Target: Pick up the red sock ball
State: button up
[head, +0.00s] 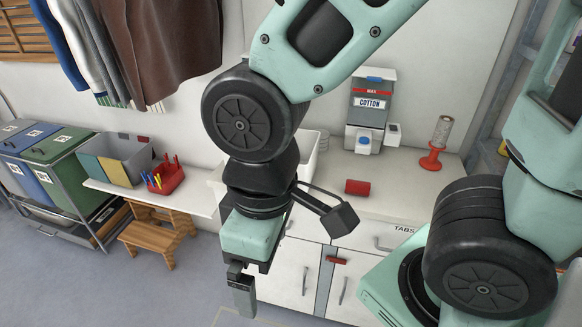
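A small red roll (357,187), which looks like the red sock ball, lies on the white countertop (400,205), in front of the detergent dispenser. My gripper (242,290) points down in front of the cabinet, to the left of the red roll and lower in the picture, well apart from it. Its fingers are seen side-on and overlap, so the gap between them does not show. Nothing is visible held at the fingertips.
A dispenser marked COTTON (368,112) and a red spool holder (432,158) stand at the back of the counter. A white tub (308,150) is partly behind my arm. A red clothespin basket (165,178) sits on the left shelf. A wooden step stool (158,232) stands below.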

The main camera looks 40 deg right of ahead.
aim_at(353, 187)
jog(key=i+j+z, duration=0.2)
jog(key=z, duration=0.2)
jog(key=i+j+z, duration=0.25)
jog(key=z, duration=0.15)
jog(key=i+j+z, duration=0.15)
jog(key=j+z, duration=0.25)
jog(key=l, duration=0.1)
